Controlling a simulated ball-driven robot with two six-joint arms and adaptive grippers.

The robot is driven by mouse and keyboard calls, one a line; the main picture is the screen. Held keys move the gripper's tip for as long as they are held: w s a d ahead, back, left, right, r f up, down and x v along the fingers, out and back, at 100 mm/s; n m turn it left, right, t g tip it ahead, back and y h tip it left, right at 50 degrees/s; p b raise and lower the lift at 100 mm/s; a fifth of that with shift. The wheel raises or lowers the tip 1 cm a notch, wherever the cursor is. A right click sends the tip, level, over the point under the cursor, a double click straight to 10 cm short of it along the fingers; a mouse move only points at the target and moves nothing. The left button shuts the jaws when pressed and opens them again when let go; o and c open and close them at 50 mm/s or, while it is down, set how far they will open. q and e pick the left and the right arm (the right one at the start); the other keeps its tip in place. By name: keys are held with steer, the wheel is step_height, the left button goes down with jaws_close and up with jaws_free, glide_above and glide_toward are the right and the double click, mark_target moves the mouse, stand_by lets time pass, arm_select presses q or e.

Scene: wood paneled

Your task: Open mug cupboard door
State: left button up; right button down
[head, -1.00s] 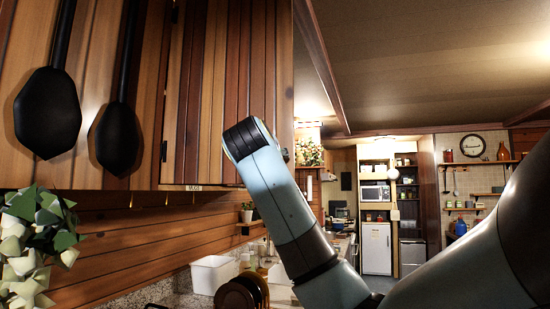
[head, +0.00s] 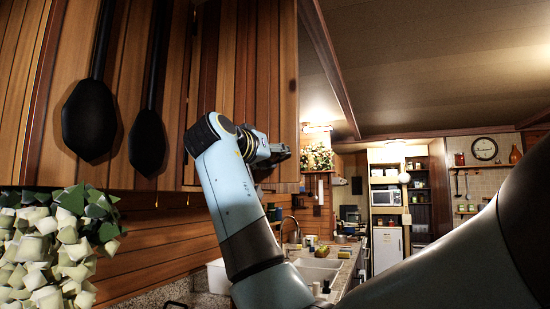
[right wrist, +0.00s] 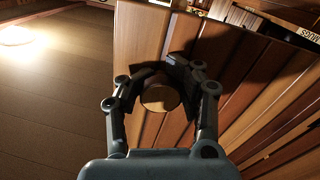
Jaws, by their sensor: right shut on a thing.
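The mug cupboard door (head: 270,60) is a panel of vertical wooden planks in the upper middle of the head view. It also fills much of the right wrist view (right wrist: 205,130). A round wooden knob (right wrist: 160,97) on it sits between the fingers of my right gripper (right wrist: 158,84), which is shut on it. In the head view my right gripper (head: 278,152) is at the door's lower right part, and the knob is hidden. I cannot see a clear gap at the door's edge. A "MUGS" label (right wrist: 309,35) shows in the right wrist view. My left gripper is not in view.
Two black utensils (head: 90,120) hang on the wood at left. A pale leafy plant (head: 60,245) stands below them. A counter with a sink (head: 318,268) lies below. The space right of the door is open toward a microwave (head: 386,197).

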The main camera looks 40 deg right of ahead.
steer(key=c, duration=0.9)
jaws_free()
steer(key=shift+a+r, duration=0.1)
steer(key=v, duration=1.2)
